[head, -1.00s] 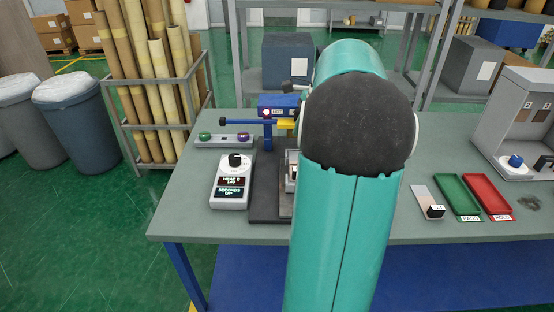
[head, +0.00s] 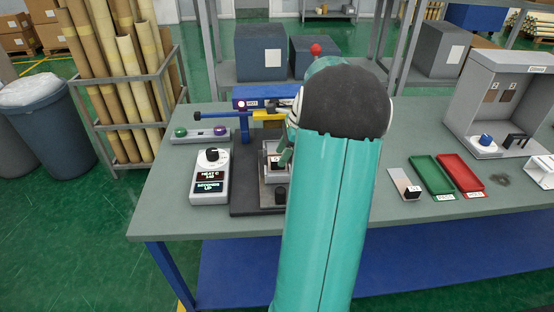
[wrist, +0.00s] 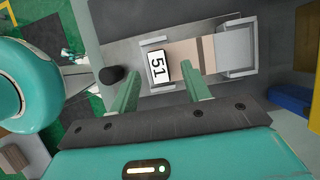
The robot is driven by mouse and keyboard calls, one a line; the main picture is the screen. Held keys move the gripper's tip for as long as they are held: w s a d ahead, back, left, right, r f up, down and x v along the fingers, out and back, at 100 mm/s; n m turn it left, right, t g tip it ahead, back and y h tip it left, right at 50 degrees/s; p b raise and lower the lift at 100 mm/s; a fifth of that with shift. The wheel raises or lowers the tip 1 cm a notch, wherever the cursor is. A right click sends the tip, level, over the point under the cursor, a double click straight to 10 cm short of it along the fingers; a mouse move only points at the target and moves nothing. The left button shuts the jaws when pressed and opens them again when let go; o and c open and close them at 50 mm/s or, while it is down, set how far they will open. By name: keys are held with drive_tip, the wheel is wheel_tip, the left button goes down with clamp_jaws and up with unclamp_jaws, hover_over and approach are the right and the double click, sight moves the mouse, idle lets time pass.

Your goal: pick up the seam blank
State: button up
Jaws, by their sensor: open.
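The seam blank (wrist: 184,54) appears in the wrist view as a flat, pale pinkish strip with a darker brown band. A black block with a white "51" label (wrist: 158,66) sits at its left end. It lies in a grey fixture (wrist: 236,48) with raised ends. In the head view, my arm hides most of the gripper and part of the fixture (head: 271,176).
The fixture stands on a dark base beside a white heat controller (head: 209,188) and a blue press arm (head: 215,123). To the right are a small plate with a labelled block (head: 402,182), a green tray (head: 432,175), a red tray (head: 461,172) and a grey booth (head: 505,95).

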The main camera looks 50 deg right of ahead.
sight(278, 159)
drive_tip(key=x, duration=0.3)
drive_tip(key=shift+w+a+f, duration=0.1)
drive_tip(key=shift+a+f, duration=0.05)
drive_tip(key=shift+a, duration=0.05)
clamp_jaws()
